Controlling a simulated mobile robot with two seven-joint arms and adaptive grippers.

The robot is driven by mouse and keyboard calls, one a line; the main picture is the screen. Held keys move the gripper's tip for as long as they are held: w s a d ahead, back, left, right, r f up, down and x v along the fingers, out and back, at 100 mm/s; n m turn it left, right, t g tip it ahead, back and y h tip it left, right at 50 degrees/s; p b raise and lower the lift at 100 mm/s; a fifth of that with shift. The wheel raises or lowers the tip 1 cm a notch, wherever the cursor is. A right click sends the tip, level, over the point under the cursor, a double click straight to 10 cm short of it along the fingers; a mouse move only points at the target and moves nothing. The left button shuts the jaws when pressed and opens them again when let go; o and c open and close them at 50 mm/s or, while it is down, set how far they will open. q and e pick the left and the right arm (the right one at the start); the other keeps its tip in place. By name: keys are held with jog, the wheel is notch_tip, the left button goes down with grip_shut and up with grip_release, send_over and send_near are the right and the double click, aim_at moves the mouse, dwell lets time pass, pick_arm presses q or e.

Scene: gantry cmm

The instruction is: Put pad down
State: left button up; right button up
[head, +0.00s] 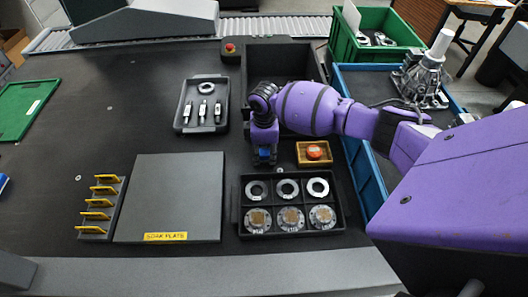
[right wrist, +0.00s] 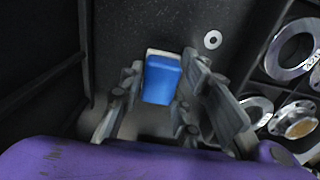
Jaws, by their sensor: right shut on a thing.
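The pad (right wrist: 163,80) is a small blue block with a whitish layer along one edge. In the right wrist view it sits between the two dark fingers of my right gripper (right wrist: 170,95), which is shut on it. In the head view the right gripper (head: 264,145) points down over the dark table, above the compartment tray, and the blue pad (head: 265,153) shows at its tip. I cannot tell whether the pad touches the table. My left gripper is not in view.
Close by are the compartment tray (head: 237,205) with rings and flanges, a small yellow tray (head: 301,161) with an orange item, and a black bin (head: 275,54). The soak plate (head: 170,195) and a rack with yellow pieces (head: 98,207) lie left. A loose washer (right wrist: 213,40) lies near the pad.

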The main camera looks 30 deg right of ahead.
aim_at(264, 153)
jog(key=o, duration=1.1)
notch_tip(264, 153, up, 12)
jog(key=p, duration=0.1)
jog(key=shift+r, duration=0.15)
jog(key=shift+s, duration=0.15)
